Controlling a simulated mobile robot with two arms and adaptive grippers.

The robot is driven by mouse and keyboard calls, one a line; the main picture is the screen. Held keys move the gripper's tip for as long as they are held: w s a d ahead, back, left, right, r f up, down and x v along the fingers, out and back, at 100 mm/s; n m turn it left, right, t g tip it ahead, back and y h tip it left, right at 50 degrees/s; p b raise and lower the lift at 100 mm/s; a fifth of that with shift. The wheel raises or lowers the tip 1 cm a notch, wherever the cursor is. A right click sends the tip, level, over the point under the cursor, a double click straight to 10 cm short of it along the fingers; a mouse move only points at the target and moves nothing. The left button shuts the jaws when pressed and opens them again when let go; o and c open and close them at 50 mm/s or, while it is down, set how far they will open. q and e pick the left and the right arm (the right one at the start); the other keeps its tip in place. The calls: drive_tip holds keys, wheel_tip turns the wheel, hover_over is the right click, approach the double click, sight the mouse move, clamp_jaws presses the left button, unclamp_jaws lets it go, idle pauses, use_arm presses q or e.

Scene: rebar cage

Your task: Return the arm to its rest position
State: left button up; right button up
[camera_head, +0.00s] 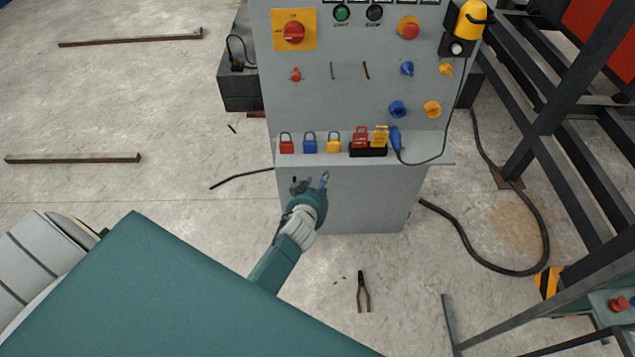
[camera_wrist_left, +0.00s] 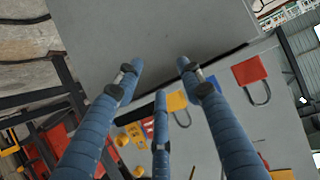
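My left gripper (camera_head: 310,183) is in front of the grey control cabinet (camera_head: 350,200), just below its shelf in the head view. Its blue fingers are spread apart with nothing between them, as the left wrist view also shows (camera_wrist_left: 158,76). The green and white arm reaches up to it from the lower left. My right gripper is in neither view.
A row of padlocks, including a red one (camera_head: 286,147) and a blue one (camera_head: 310,146), stands on the cabinet's shelf (camera_head: 435,157). Pliers (camera_head: 362,291) lie on the floor. A black cable (camera_head: 497,266) and dark steel frame (camera_head: 545,120) are at right. Floor at left is mostly clear.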

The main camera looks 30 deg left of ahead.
use_arm(q)
drive_tip(key=shift+f, duration=0.3)
drive_tip(key=shift+s+r, duration=0.1)
drive_tip(key=s+d+f+m+g+h, duration=0.1)
drive_tip(key=s+d+f+m+g, duration=0.15)
drive_tip(key=s+f, duration=0.85)
drive_tip(key=s+d+f+m+g+h, duration=0.1)
drive_tip(key=s+d+f+g+h, duration=0.2)
drive_tip(key=s+f, duration=0.8)
drive_tip(key=s+f+g, duration=0.1)
drive_tip(key=s+f, duration=0.3)
drive_tip(key=s, duration=0.5)
drive_tip(key=s+f+m+g, duration=0.1)
drive_tip(key=s+f, duration=0.3)
drive_tip(key=s, duration=0.6)
drive_tip(key=s+f+m+g, duration=0.1)
drive_tip(key=s+f+g, duration=0.2)
drive_tip(key=s, duration=0.6)
drive_tip(key=shift+s+d+f+y, duration=0.25)
drive_tip(key=shift+d+f+y, duration=0.05)
drive_tip(key=shift+f, duration=0.4)
